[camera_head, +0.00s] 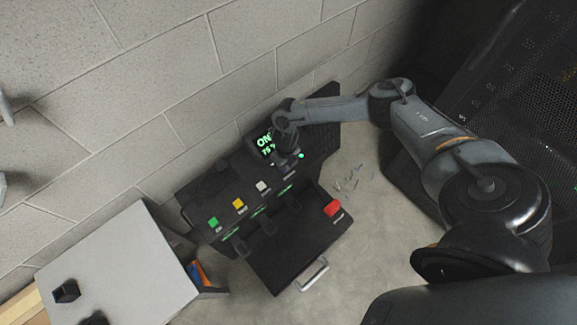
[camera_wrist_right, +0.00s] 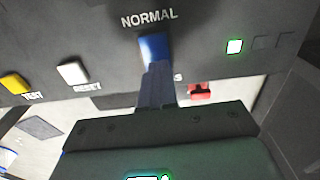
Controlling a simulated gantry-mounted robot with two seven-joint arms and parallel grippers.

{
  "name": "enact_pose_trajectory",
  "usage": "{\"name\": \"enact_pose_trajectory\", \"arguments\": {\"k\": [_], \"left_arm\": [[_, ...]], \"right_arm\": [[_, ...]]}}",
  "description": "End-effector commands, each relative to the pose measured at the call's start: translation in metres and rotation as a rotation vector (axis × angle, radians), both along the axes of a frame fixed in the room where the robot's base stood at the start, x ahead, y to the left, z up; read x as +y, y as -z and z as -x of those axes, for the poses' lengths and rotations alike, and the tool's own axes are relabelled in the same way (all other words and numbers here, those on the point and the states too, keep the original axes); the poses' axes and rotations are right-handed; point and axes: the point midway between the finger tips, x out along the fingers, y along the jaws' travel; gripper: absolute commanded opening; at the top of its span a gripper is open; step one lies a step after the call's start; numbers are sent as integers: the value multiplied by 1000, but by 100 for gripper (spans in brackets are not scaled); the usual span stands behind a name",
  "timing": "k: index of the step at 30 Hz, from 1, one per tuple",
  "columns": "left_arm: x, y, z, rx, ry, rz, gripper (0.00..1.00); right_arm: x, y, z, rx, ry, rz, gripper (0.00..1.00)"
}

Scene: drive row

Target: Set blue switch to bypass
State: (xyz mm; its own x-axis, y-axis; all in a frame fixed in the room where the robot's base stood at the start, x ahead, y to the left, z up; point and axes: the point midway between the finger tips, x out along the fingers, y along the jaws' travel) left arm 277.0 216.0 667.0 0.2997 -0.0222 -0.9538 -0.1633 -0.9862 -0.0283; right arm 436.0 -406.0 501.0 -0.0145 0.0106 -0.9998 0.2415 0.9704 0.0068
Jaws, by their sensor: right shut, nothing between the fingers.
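The blue switch (camera_wrist_right: 154,47) is on the dark panel (camera_wrist_right: 205,45) in the right wrist view, just under the label NORMAL. A label below it is mostly hidden by my fingers; only its last letter shows. My right gripper (camera_wrist_right: 158,72) is shut and empty, with its fingertips at the lower edge of the switch. I cannot tell whether they touch it. In the head view my right gripper (camera_head: 289,160) is over the right part of the console (camera_head: 225,185) and hides the switch. My left gripper is not in view.
Green (camera_head: 213,222), yellow (camera_head: 238,204) and white (camera_head: 262,186) buttons line the console. A lit screen (camera_head: 266,145) stands behind. A lower front box (camera_head: 300,250) carries a red part (camera_head: 333,208) and a metal handle (camera_head: 312,275). A grey table (camera_head: 120,265) is at lower left.

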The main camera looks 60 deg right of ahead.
Motion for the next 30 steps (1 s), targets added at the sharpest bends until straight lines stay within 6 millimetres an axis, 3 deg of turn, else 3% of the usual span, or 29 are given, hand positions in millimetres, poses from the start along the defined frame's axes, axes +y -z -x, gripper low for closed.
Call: {"name": "enact_pose_trajectory", "arguments": {"k": [1,5,13,21,30], "left_arm": [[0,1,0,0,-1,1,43],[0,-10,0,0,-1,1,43],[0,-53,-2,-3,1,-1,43],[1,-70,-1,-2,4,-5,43],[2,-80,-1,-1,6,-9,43]], "right_arm": [[-8,9,2,-5,15,20,0],[-8,-3,4,-4,15,18,0],[-6,-45,10,10,6,5,0],[-6,-100,7,6,5,2,0],[-5,-133,7,5,5,1,0]]}}
